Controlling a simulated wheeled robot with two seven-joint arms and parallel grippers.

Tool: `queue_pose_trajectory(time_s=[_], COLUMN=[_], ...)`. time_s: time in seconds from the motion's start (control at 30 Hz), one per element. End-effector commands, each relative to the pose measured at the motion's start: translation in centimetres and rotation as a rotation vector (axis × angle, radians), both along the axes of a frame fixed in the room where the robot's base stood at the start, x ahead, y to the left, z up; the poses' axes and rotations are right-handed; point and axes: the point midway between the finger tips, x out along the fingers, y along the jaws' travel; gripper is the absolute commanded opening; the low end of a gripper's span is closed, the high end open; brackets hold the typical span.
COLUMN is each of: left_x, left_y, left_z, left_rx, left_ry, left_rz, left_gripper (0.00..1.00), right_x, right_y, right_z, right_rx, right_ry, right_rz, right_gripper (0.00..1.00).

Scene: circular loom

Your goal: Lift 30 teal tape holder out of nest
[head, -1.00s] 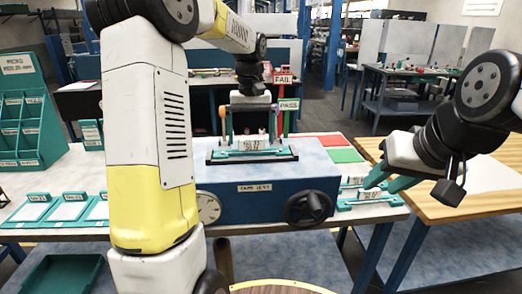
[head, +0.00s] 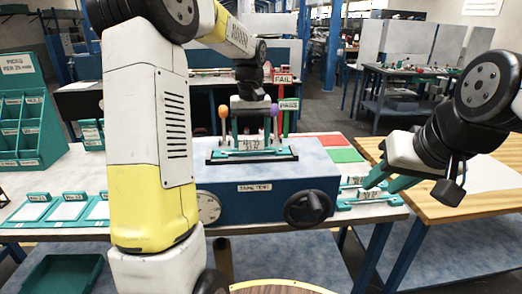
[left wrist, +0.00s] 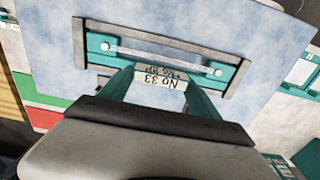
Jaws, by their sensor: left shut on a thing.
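The teal tape holder (left wrist: 216,72) with a pale rod along it lies between the dark end brackets of the nest (left wrist: 79,42). Its upright white label tab (left wrist: 160,77) seems to read No 33, upside down in the left wrist view. In the head view the holder (head: 240,153) sits in the nest on top of the blue test box. My left gripper (head: 254,141) reaches down from above, its teal fingers shut on the label tab. The fingers hide part of the holder. My right gripper (head: 380,185) is open and empty, above the right end of the bench.
The blue tape test box (head: 250,205) has a dial and a black handwheel (head: 307,208). Red FAIL and green PASS signs (head: 289,104) stand behind the nest. Red and green pads (head: 345,155) lie right of it. More teal holders (head: 358,195) lie at the right bench end.

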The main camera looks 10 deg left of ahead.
Motion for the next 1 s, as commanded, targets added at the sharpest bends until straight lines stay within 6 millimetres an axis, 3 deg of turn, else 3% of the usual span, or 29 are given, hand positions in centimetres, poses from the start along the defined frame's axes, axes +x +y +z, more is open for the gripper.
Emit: queue_pose_trajectory(time_s=[0.57, 1.0], left_x=[0.0, 0.0], left_y=[0.0, 0.0], left_z=[1.3, 3.9], left_rx=[0.000, 0.000], left_ry=[-0.001, 0.000], left_rz=[0.000, 0.000], left_gripper=[0.23, 0.23], right_x=[0.0, 0.0], right_y=[0.0, 0.0], right_z=[0.0, 0.0], right_rx=[0.000, 0.000], right_ry=[0.000, 0.000], right_rz=[0.000, 0.000], right_gripper=[0.36, 0.36])
